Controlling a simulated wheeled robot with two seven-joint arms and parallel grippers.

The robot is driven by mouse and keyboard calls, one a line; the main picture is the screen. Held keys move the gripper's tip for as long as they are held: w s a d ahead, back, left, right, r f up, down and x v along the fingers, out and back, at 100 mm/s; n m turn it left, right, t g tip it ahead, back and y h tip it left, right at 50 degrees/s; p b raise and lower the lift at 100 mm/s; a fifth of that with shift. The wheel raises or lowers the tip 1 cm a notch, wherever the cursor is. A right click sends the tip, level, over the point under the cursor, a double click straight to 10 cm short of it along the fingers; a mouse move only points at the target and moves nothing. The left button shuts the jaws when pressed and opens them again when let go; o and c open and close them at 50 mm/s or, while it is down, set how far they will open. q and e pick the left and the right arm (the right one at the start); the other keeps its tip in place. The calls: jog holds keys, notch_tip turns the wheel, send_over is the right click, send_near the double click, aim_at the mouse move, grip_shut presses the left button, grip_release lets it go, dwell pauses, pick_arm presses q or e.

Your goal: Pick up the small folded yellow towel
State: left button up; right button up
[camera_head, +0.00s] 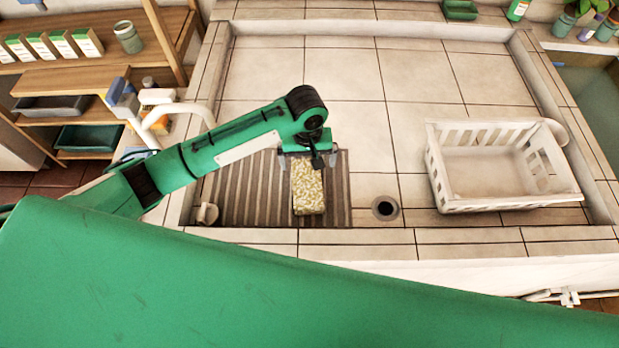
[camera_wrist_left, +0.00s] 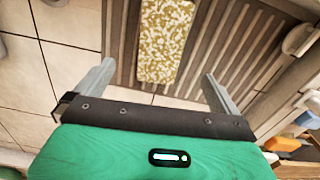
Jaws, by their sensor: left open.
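The small folded towel (camera_head: 308,191) is yellow and white patterned and lies flat on a brown ribbed mat (camera_head: 240,195) in the tiled basin. In the left wrist view the towel (camera_wrist_left: 165,40) lies beyond and between the fingertips, apart from them. My left gripper (camera_head: 308,155) is over the far end of the towel in the head view. Its two fingers (camera_wrist_left: 158,85) are spread wide with nothing between them. My right gripper is not in view.
A white slatted basket (camera_head: 490,200) stands in the basin at the right. A round drain (camera_head: 385,208) is right of the mat. A white faucet (camera_head: 165,115) is at the left rim. A wooden shelf (camera_head: 90,80) with boxes is at the far left. The basin's middle is clear.

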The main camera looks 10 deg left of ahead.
aim_at(308, 183)
pick_arm(q)
notch_tip(308, 183, down, 8)
jog(key=shift+w+a+r+p, duration=0.1)
jog(key=shift+r+p, duration=0.15)
jog(key=shift+p, duration=0.3)
jog(key=shift+f, duration=0.5)
jog(key=shift+f+p, duration=0.3)
notch_tip(308, 183, down, 3)
jog(key=shift+f+p, duration=0.2)
jog(key=shift+p, duration=0.3)
jog(key=shift+w+f, duration=0.1)
jog(key=shift+f, duration=0.45)
jog(key=c, duration=1.2)
